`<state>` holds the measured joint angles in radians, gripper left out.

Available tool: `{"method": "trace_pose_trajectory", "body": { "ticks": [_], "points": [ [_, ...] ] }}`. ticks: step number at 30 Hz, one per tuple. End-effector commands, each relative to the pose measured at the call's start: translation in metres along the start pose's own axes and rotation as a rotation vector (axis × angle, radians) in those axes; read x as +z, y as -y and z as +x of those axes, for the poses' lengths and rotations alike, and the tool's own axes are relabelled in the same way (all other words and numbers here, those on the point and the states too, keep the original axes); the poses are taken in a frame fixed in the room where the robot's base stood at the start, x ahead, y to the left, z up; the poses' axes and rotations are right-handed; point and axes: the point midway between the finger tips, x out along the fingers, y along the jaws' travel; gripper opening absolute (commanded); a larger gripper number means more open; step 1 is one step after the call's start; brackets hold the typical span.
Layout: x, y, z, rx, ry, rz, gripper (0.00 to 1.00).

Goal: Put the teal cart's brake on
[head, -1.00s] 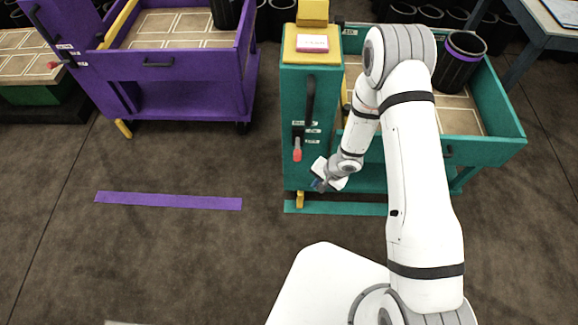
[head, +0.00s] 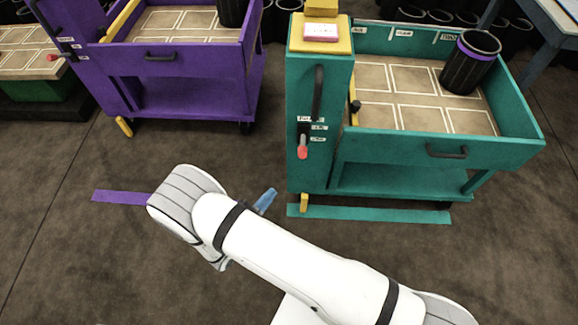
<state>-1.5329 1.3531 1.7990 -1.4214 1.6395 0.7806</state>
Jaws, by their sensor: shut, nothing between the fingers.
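The teal cart (head: 390,142) stands right of centre in the head view, its narrow end panel facing me. A red-tipped lever (head: 302,152) hangs downward on that panel beside several small labels, too small to read surely. A yellow pedal-like piece (head: 304,202) points down at the panel's foot, near the floor. I cannot tell which of these is the brake. My gripper (head: 265,200) shows only as blue fingertips past my arm, shut and empty. It is left of the teal cart and apart from it; the rest of it is hidden behind my arm.
A purple cart (head: 180,95) stands at the left, with its own red-tipped lever (head: 58,57) sticking out leftward. Floor strips, purple (head: 120,197) and teal (head: 390,214), lie before the carts. A black bin (head: 466,70) stands in the teal cart. Floor between the carts is clear.

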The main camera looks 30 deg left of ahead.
Motion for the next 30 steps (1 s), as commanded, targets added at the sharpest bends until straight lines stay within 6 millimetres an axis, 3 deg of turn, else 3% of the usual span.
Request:
{"method": "trace_pose_trajectory", "body": {
  "ticks": [3, 8, 22, 30],
  "points": [
    [0.003, -0.011, -0.018, 0.084, 0.028, -0.042, 0.00],
    [0.006, -0.016, -0.013, 0.105, 0.041, -0.054, 0.00],
    [0.009, -0.025, 0.080, 0.100, 0.041, -0.051, 0.00],
    [0.034, -0.029, 0.102, 0.103, 0.037, -0.051, 0.00]
  ]
}}
